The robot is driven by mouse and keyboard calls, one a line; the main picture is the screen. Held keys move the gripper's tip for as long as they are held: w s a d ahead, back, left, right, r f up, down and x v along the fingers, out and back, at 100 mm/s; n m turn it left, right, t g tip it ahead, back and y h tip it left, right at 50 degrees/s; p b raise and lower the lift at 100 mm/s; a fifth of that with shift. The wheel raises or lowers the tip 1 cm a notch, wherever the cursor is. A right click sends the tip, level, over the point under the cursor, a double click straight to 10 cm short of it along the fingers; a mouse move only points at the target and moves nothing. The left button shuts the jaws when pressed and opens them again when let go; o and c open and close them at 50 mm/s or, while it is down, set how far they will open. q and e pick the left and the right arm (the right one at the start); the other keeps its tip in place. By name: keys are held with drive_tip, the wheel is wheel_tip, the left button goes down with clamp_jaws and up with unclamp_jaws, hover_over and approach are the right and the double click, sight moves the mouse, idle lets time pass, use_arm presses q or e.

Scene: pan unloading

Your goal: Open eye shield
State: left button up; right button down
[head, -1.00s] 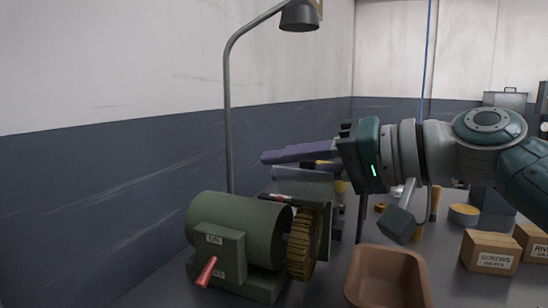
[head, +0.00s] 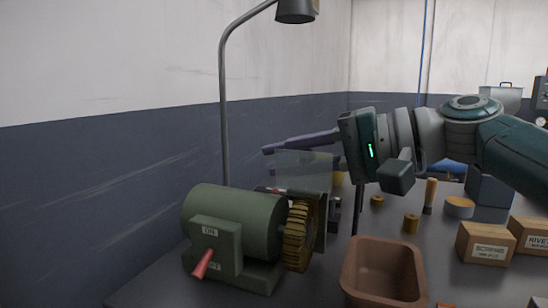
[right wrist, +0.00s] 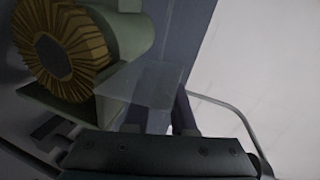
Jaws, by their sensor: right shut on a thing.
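The eye shield (head: 303,170) is a clear, faintly tinted panel above the bench grinder's wheel end, tilted up in the head view. It also shows as a see-through sheet beside the wheel in the right wrist view (right wrist: 155,85). The green grinder (head: 235,222) has a brown-gold wheel (head: 299,235) and a red lever (head: 203,264) on its switch box. My right gripper (head: 270,160) comes in from the right, its purple fingers reaching across the shield's upper part. It is shut on the shield; the exact contact is partly hidden. My left gripper is out of view.
A brown open bin (head: 384,272) stands right of the grinder. Cardboard boxes (head: 486,243) and small cylinders (head: 411,223) are on the table further right. A lamp post (head: 224,120) rises behind the grinder, near the wall.

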drive_tip(key=c, duration=0.7)
unclamp_jaws()
drive_tip(key=shift+c, duration=0.2)
drive_tip(key=shift+d, duration=0.1)
drive_tip(key=v, duration=0.9)
drive_tip(key=shift+s+d, duration=0.25)
drive_tip(key=shift+d, duration=0.05)
drive_tip(key=shift+r, duration=0.2)
